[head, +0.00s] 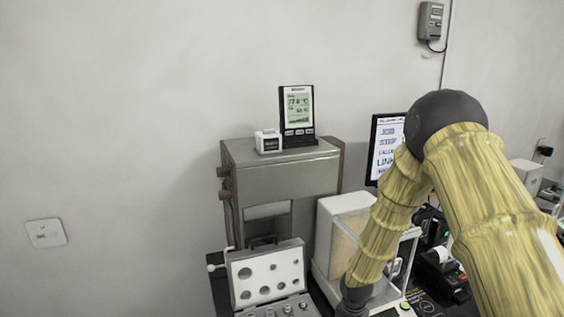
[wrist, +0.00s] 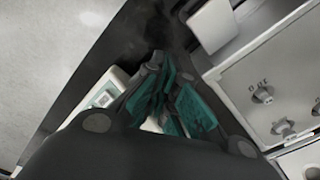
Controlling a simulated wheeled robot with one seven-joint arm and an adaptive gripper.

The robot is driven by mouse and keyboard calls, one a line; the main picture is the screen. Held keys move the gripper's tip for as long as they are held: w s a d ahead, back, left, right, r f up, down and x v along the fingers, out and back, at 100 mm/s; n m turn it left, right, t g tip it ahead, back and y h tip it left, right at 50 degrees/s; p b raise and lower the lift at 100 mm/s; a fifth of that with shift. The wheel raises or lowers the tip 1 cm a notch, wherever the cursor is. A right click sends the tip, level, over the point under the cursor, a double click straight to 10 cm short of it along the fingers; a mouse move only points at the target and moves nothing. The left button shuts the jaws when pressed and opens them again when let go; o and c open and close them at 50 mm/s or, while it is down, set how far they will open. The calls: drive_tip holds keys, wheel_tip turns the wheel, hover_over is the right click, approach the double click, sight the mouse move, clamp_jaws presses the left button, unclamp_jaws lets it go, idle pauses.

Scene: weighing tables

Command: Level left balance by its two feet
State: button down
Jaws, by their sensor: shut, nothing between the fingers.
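A white balance (head: 347,204) with a glass-sided chamber stands on the dark table in the head view, partly hidden behind my arm. Its two levelling feet and its bubble do not show. My gripper (wrist: 168,100) shows in the wrist view with teal finger pads close together and nothing held. It is beyond the bottom edge of the head view. A pale device with a small square panel (wrist: 103,98) lies just left of the fingers in the wrist view. I cannot tell whether it is part of the balance.
An open weight case (head: 267,274) with several weights stands left of the balance; a grey panel with knobbed weights (wrist: 263,95) shows right of my fingers. Behind are a grey cabinet (head: 285,177) with a display (head: 298,108), and a screen (head: 387,143). A printer (head: 440,272) stands right.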

drive_tip(key=shift+s+d+f, duration=0.35)
drive_tip(key=shift+s+f, duration=0.25)
drive_tip(key=shift+s, duration=0.1)
drive_tip(key=shift+s+d, duration=0.2)
drive_tip(key=shift+d, duration=0.1)
drive_tip(key=shift+s+d, duration=0.1)
drive_tip(key=shift+d, duration=0.05)
idle(0.4)
drive_tip(key=shift+s+p, duration=0.25)
drive_tip(key=shift+p, duration=0.1)
drive_tip(key=shift+a, duration=0.2)
drive_tip(key=shift+r+p, duration=0.45)
drive_tip(key=shift+r, duration=0.15)
drive_tip(key=shift+w+a+r+p, duration=0.15)
drive_tip(key=shift+r+p, duration=0.35)
drive_tip(key=shift+r, duration=0.35)
drive_tip(key=shift+w+d+r+p, duration=0.1)
drive_tip(key=shift+w+r+p, duration=0.1)
drive_tip(key=shift+r+p, duration=0.45)
drive_tip(key=shift+w+a+r+p, duration=0.15)
drive_tip(key=shift+r+p, duration=0.15)
drive_tip(key=shift+r, duration=0.75)
drive_tip(key=shift+d, duration=0.1)
